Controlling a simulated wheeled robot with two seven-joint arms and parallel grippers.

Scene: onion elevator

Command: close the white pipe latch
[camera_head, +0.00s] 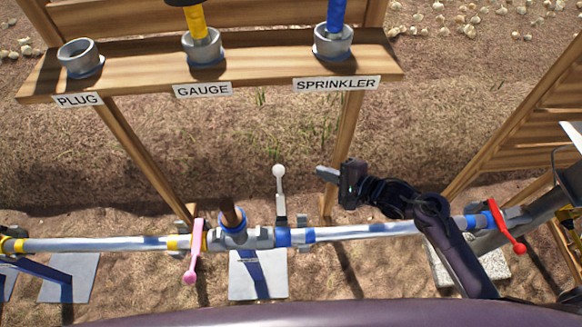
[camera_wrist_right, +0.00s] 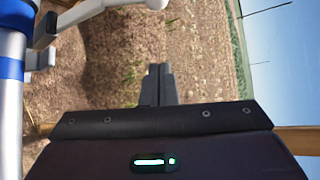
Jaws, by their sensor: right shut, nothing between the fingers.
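The white pipe latch (camera_head: 280,188) is a lever with a round knob on the pipe (camera_head: 345,232). In the head view it points away from me, roughly across the pipe. Its arm and knob (camera_wrist_right: 156,4) also show at the top left of the right wrist view. My right gripper (camera_head: 323,173) is shut and empty, to the right of the knob and apart from it. Its closed fingers (camera_wrist_right: 158,75) show in the wrist view with nothing between them. My left gripper is not in view.
A pink latch (camera_head: 191,262) and a red latch (camera_head: 508,230) sit on the same pipe, left and right. A wooden shelf (camera_head: 130,75) holds cups labelled plug, gauge and sprinkler. Open soil lies between shelf and pipe.

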